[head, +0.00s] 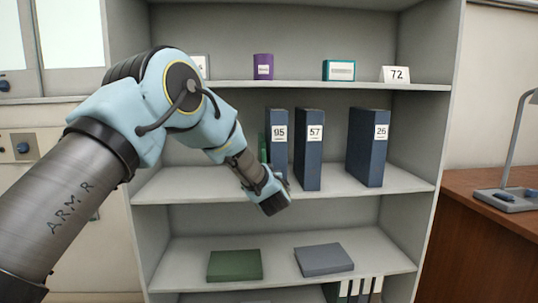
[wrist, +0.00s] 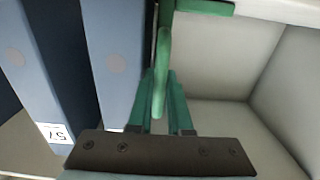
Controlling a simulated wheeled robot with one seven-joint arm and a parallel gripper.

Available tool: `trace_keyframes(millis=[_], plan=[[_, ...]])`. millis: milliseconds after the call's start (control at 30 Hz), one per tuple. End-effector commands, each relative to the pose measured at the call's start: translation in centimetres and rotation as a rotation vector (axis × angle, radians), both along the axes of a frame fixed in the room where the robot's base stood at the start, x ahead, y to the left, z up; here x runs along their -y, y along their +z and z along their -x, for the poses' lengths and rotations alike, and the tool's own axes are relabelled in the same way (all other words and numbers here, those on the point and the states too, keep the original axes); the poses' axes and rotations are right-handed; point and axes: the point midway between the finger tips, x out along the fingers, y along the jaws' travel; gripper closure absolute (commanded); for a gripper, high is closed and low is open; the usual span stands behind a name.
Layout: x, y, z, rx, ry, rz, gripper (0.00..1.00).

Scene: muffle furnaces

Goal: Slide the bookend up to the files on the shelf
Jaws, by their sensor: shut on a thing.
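The green bookend (head: 263,147) stands on the middle shelf, just left of the file marked 95 (head: 280,132); my gripper and arm partly hide it. In the wrist view, my gripper (wrist: 160,88) is shut on the upright plate of the bookend (wrist: 164,50). The nearest blue file (wrist: 112,60) is close beside the bookend there; I cannot tell if they touch. The file marked 57 (head: 310,148) stands just right of 95. The file marked 26 (head: 368,148) stands apart further right.
The middle shelf (head: 335,192) has bare room in front of the files and between 57 and 26. A desk (head: 490,220) with a lamp is right.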

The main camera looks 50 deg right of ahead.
Motion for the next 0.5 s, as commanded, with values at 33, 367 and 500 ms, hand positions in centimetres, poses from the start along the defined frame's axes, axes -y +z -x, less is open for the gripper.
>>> trace_keyframes(millis=[33,367,500], plan=[[0.08,0.06,0.07,0.001,-0.001,0.001,1.0],[0.28,0.08,0.26,0.0,-0.001,0.001,1.0],[0.37,0.09,0.33,0.0,-0.001,0.001,1.0]])
